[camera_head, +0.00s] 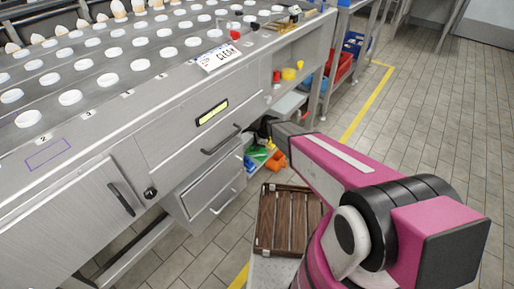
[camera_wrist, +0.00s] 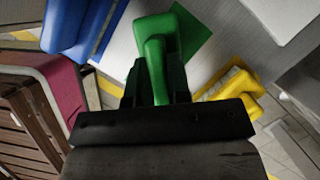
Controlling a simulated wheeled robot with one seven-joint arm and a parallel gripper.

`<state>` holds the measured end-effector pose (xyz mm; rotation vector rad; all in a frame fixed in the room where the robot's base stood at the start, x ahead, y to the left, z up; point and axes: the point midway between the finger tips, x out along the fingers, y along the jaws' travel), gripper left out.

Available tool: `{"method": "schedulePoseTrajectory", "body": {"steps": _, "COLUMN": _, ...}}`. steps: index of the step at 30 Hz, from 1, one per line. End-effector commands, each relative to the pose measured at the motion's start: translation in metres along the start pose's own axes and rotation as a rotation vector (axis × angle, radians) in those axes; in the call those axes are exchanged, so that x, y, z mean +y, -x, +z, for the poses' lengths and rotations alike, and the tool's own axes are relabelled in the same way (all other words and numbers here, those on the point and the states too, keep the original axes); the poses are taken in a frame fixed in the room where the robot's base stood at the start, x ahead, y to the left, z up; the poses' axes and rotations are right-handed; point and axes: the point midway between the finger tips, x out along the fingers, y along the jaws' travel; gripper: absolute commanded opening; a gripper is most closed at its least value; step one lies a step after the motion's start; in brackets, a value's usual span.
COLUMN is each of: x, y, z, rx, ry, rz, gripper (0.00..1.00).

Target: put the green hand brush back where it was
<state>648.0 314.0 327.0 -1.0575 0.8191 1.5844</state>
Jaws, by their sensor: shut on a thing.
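The green hand brush (camera_wrist: 153,60) is between the fingers of my gripper (camera_wrist: 155,88) in the wrist view. The fingers are shut on its handle. A flat green patch (camera_wrist: 194,38) shows just right of it on a pale surface; I cannot tell whether it is part of the brush or a separate thing. In the head view, a small bit of green (camera_head: 258,153) shows below my gripper, under the steel counter. My arm hides much of that spot, and I cannot see clearly whether the brush touches the surface.
A blue object (camera_wrist: 78,28) lies left of the brush, and a yellow brush (camera_wrist: 238,88) lies right of it, both close. Orange items (camera_head: 276,161) sit near my gripper. The steel counter (camera_head: 130,165) with drawers stands to the left. A brown slatted crate (camera_head: 268,235) is below.

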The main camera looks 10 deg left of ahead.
Motion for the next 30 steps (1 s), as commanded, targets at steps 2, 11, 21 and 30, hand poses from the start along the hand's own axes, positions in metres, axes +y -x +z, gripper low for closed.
{"method": "schedulePoseTrajectory", "body": {"steps": 2, "x": 0.000, "y": -0.001, "z": -0.001, "rx": 0.000, "ry": 0.000, "rz": 0.000, "gripper": 0.00}}
{"method": "schedulePoseTrajectory", "body": {"steps": 11, "x": 0.000, "y": -0.002, "z": -0.001, "rx": 0.000, "ry": 0.000, "rz": 0.000, "gripper": 0.43}}
{"method": "schedulePoseTrajectory", "body": {"steps": 21, "x": 0.000, "y": 0.009, "z": 0.000, "rx": 0.000, "ry": 0.001, "rz": -0.001, "gripper": 0.43}}
{"method": "schedulePoseTrajectory", "body": {"steps": 30, "x": 0.001, "y": 0.055, "z": 0.000, "rx": 0.001, "ry": 0.000, "rz": -0.003, "gripper": 0.43}}
